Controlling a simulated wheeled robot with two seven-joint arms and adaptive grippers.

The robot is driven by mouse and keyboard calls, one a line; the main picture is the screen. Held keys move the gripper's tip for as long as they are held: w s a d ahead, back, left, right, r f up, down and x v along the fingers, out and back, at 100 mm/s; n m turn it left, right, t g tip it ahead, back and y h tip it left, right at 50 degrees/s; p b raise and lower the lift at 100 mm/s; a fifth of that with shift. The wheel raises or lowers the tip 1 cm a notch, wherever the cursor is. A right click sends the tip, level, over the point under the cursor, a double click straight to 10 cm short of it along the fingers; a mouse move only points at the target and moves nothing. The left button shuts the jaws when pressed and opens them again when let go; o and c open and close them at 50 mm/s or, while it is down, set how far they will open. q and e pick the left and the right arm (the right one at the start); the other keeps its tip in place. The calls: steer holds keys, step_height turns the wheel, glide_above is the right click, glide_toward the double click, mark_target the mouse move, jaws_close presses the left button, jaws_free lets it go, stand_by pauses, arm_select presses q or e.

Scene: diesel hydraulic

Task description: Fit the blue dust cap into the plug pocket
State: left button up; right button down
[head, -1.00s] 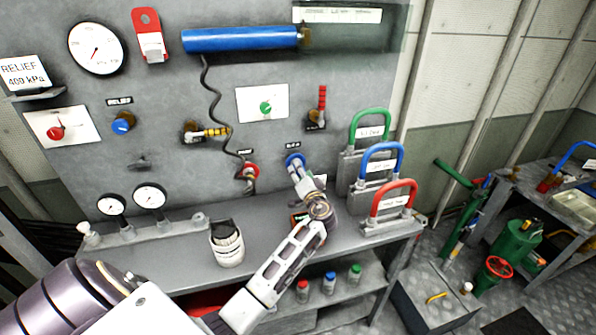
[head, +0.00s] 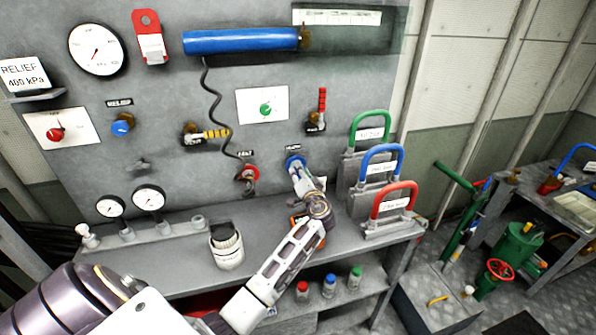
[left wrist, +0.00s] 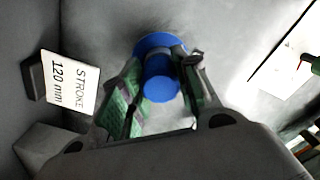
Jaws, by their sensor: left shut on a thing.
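The blue dust cap (head: 295,161) is at the panel, below a small label, at the tip of my left gripper (head: 298,176). In the left wrist view the cap (left wrist: 161,86) shows as a round blue stub with a wider blue flange behind it, near the grey panel face. My left gripper (left wrist: 155,92) has one finger on each side of the stub and is shut on it. I cannot tell whether the flange touches the panel. I cannot pick out the plug pocket for sure. My right gripper is not in view.
A red port (head: 249,174) with a black coiled hose is left of the cap. Green, blue and red-handled blocks (head: 392,208) stand close on the right. A white-and-black canister (head: 227,247) stands on the bench. Small capped bottles (head: 329,286) are on the lower shelf.

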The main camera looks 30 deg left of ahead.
arm_select(q)
steer(key=shift+s+d, duration=0.2)
steer(key=shift+d, duration=0.05)
steer(key=shift+s+d, duration=0.35)
steer(key=shift+d, duration=0.05)
stand_by(0.4)
steer(key=shift+s+d, duration=0.35)
steer(key=shift+d, duration=0.05)
steer(key=shift+s+d, duration=0.25)
steer(key=shift+d, duration=0.05)
stand_by(0.4)
steer(key=shift+s+d, duration=0.1)
stand_by(0.4)
steer(key=shift+b+v, duration=0.55)
steer(key=shift+v, duration=1.35)
